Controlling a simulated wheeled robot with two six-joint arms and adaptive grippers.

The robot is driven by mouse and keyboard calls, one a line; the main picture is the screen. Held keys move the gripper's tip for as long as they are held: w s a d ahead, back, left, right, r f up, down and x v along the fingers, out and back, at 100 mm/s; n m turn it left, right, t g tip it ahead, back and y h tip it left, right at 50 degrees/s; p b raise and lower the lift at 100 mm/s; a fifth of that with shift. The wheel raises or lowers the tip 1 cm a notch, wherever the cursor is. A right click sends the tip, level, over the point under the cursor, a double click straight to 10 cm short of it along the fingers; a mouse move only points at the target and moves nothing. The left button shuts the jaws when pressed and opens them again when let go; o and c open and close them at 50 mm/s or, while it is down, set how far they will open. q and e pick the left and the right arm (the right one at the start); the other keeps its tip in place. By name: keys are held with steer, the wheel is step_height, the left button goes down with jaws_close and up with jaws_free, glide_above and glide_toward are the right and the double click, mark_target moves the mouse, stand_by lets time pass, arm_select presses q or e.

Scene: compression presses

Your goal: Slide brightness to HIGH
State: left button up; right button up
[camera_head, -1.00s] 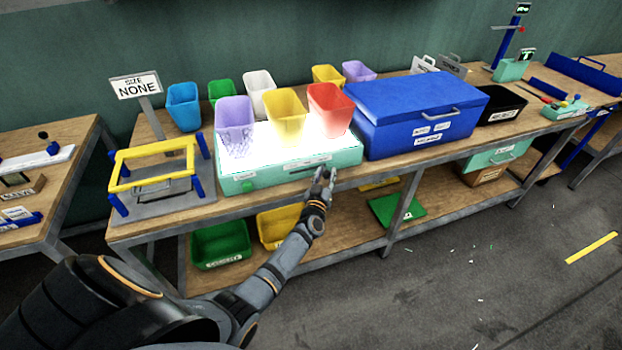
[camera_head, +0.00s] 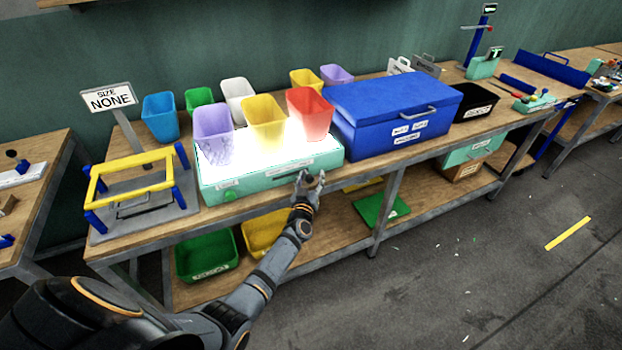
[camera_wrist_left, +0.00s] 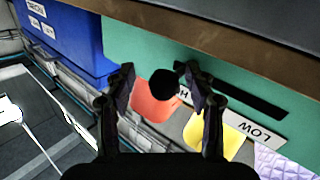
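A green light box (camera_head: 222,187) with a glowing white top stands on the bench. It fills the upper part of the left wrist view (camera_wrist_left: 140,45). Its front has a dark slider slot (camera_wrist_left: 240,97), a LOW label (camera_wrist_left: 255,131) and a label starting with H, mostly hidden behind a finger. A round black knob (camera_wrist_left: 163,83) appears at the H end. My left gripper (camera_head: 309,182) is at the right part of the box front. In the left wrist view its fingers (camera_wrist_left: 160,80) are apart, one on each side of the knob, with visible gaps. My right gripper is out of view.
Purple (camera_head: 212,128), yellow (camera_head: 264,116) and red (camera_head: 311,108) bins stand on the lit top. A blue lidded box (camera_head: 385,135) is right of the light box. A yellow frame fixture (camera_head: 130,175) is left. A shelf with green bins (camera_head: 206,255) lies below.

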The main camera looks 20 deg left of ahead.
arm_select(q)
steer(key=v, duration=1.2)
steer(key=s+d+f+m+g+h, duration=0.1)
steer(key=s+f+m+g+h, duration=0.3)
steer(key=f, duration=0.6)
steer(key=s+d+f+n+g+y, duration=0.1)
steer(key=s+f, duration=0.6)
steer(key=f, duration=0.3)
steer(key=s+d+f+m+g+h, duration=0.1)
steer(key=s+f+m+g+h, duration=0.3)
steer(key=f, duration=0.6)
steer(key=s+a+f+g+y, duration=0.1)
steer(key=s+f, duration=0.3)
steer(key=s, duration=0.6)
steer(key=s+a+f+g+y, duration=0.1)
steer(key=s+f+g, duration=0.2)
steer(key=s, duration=0.7)
steer(key=s+a+f+n+g, duration=0.1)
steer(key=s+a+f+g, duration=0.1)
steer(key=s+f, duration=0.5)
steer(key=s+g, duration=0.1)
steer(key=s, duration=0.3)
steer(key=shift+y, duration=0.4)
